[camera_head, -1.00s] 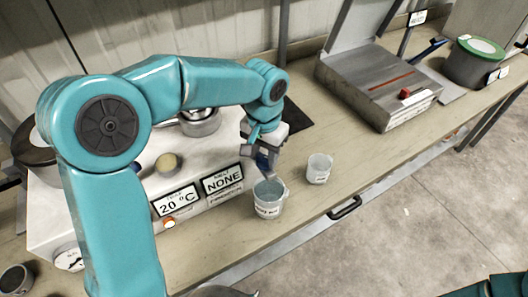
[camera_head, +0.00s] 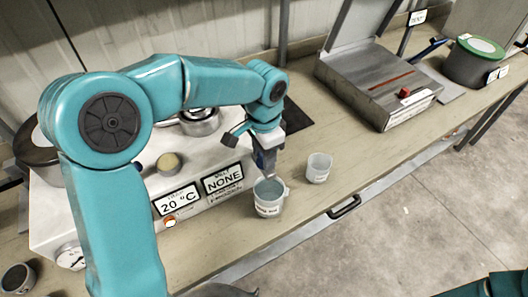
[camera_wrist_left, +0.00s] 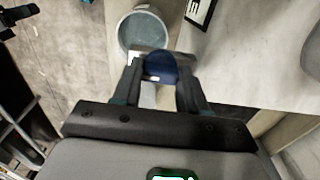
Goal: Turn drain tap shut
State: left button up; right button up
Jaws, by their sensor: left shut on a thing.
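My left gripper (camera_head: 266,168) is at the front right corner of the white bath unit (camera_head: 100,200), just above a small bucket. In the left wrist view its fingers (camera_wrist_left: 160,75) are closed around a blue piece (camera_wrist_left: 161,68), which looks like the drain tap's handle. The rest of the tap is hidden by the gripper. The bucket (camera_head: 267,209) stands upright on the bench below it; its round opening also shows in the left wrist view (camera_wrist_left: 121,38). My right gripper is not in view.
A second white cup (camera_head: 318,174) stands right of the bucket. The unit carries labels reading 20 °C (camera_head: 177,201) and NONE (camera_head: 222,181). A grey metal box (camera_head: 375,85) and a drum with a green ring (camera_head: 476,66) stand farther right. Bench is clear between cup and box.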

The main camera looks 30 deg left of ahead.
pick_arm(q)
jog(key=shift+w+r, duration=0.1)
jog(key=o, duration=1.1)
jog(key=shift+c, duration=0.2)
notch_tip(320, 180, up, 16)
jog(key=shift+r, duration=0.15)
jog(key=shift+s, duration=0.2)
